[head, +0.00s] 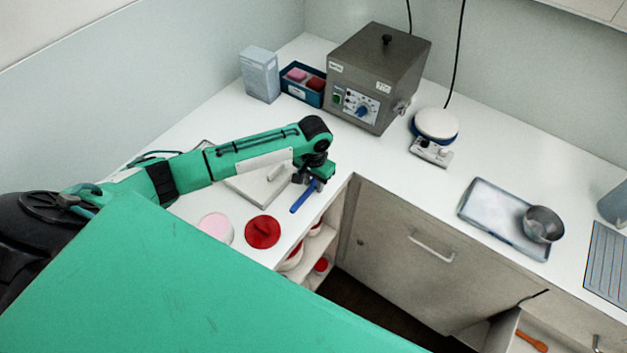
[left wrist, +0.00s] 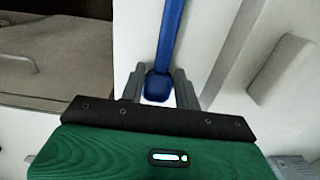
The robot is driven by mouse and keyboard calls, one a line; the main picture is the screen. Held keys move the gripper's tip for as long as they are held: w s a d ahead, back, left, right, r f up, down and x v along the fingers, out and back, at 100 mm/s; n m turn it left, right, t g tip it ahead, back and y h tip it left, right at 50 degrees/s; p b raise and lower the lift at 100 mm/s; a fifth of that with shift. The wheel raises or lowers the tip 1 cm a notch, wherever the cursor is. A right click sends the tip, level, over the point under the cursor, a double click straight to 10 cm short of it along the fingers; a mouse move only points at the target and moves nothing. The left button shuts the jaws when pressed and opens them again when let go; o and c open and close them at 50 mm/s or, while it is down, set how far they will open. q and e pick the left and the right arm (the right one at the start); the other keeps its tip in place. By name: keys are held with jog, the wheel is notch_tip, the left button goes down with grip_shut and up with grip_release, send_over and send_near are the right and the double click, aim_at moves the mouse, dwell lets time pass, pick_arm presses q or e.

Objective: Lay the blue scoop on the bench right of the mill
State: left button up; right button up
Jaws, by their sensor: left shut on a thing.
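The blue scoop (head: 303,197) is in my left gripper (head: 317,181), near the bench's inner corner in the head view. In the left wrist view, the gripper's two fingers (left wrist: 157,90) are shut on one end of the scoop (left wrist: 170,40), and its blue shaft runs up out of the picture. Its far end is not clear. A grey box-shaped machine (head: 372,80), which looks like the mill, stands at the back, with a dial panel in front and a knob on top. My right gripper is not in view.
Right of the machine stand a round-topped plate device (head: 435,128), then a tray (head: 480,213) with a metal bowl (head: 543,224). White bench (head: 500,160) shows clear between them. A white board (head: 250,190), red lid (head: 262,232) and pink-topped tub (head: 215,228) lie near my left arm.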

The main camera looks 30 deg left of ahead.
aim_at(314, 187)
pick_arm(q)
jog(key=o, duration=1)
jog(key=shift+f, duration=0.1)
jog(key=shift+c, duration=0.2)
notch_tip(314, 187, up, 12)
jog(key=b, duration=0.3)
jog(key=shift+b, duration=0.4)
